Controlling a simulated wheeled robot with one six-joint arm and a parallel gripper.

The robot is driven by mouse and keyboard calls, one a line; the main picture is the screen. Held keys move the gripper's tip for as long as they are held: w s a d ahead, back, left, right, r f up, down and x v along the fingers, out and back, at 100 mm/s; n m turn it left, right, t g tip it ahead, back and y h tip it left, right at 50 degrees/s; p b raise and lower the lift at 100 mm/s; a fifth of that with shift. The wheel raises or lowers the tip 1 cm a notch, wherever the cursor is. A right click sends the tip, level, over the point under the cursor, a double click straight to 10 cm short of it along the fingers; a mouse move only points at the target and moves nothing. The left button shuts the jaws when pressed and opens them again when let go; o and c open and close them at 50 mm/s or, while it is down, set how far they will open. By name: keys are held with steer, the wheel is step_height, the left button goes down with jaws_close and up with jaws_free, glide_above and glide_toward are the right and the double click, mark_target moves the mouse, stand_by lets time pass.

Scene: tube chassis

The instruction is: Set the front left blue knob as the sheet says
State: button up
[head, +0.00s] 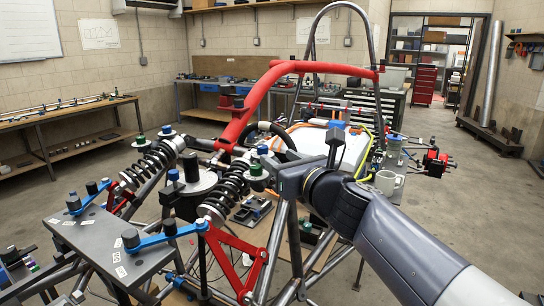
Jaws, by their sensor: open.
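Two coil-over dampers stand at the near end of the tube chassis, each with a blue knob and a green knob near its top. One blue knob (167,130) is on the left damper (150,160). Another blue knob (262,150) is on the right damper (228,188). I cannot tell which is the front left one, and their settings are too small to read. My gripper (286,181) is at the end of my arm, just right of the right damper. It is open; its fingertips are hard to make out, and I see nothing held.
Sheets hang on the back wall, one left (98,34) and one near the middle (312,29); their writing is unreadable. A red roll bar (240,120) rises behind the dampers. A grey plate (110,235) with blue levers is front left.

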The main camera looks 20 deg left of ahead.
mark_target(265, 149)
steer(key=v, duration=0.4)
steer(key=shift+s+d, duration=0.2)
steer(key=shift+d, duration=0.1)
steer(key=shift+a, duration=0.1)
steer(key=p+x, duration=0.1)
steer(key=x, duration=1)
